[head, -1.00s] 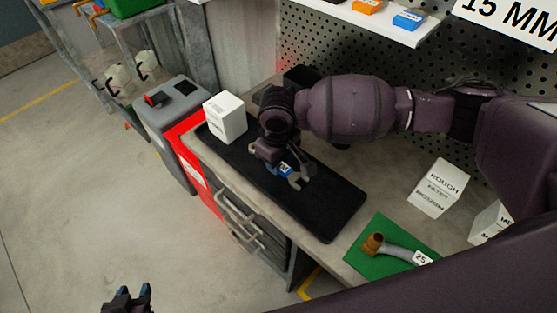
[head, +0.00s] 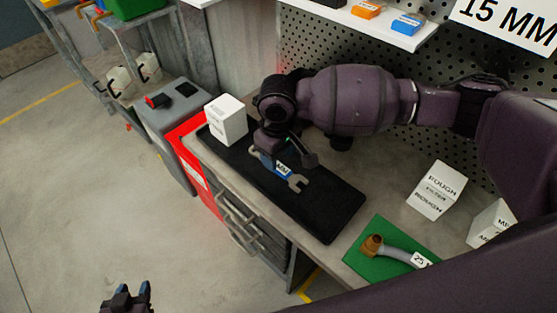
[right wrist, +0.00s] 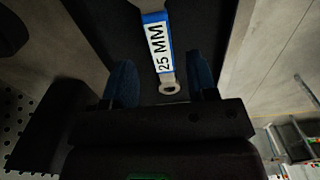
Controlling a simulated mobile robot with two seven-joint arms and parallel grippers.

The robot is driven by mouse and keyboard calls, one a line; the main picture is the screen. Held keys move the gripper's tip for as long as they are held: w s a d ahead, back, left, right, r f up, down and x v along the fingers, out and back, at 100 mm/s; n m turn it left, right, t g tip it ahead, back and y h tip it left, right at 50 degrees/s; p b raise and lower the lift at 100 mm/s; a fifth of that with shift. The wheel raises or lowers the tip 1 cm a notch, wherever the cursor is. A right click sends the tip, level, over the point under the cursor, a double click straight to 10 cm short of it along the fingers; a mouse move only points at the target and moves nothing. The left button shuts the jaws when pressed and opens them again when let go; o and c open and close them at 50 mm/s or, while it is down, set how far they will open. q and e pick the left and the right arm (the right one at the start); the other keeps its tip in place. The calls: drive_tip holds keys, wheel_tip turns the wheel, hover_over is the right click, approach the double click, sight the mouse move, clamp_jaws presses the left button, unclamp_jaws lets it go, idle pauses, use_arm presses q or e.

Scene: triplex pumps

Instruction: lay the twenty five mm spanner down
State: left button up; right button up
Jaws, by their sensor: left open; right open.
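The spanner (head: 283,168), with a blue handle and a white label, lies on a long black mat (head: 330,212) on the bench. In the right wrist view the spanner (right wrist: 160,45) reads "25 MM", with its ring end toward my gripper. My right gripper (head: 284,152) is open just above the spanner in the head view. In the right wrist view its two blue fingers (right wrist: 163,80) stand apart on either side of the ring end, not gripping it. My left gripper (head: 132,290) is open and empty over the floor at the lower left.
A white box (head: 226,120) stands at the mat's far left end. A shelf (head: 375,28) overhangs the back.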

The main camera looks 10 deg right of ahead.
wheel_tip(320, 180, up, 8)
drive_tip(key=p, duration=0.1)
drive_tip(key=shift+r, duration=0.25)
drive_tip(key=shift+s, duration=0.15)
idle(0.4)
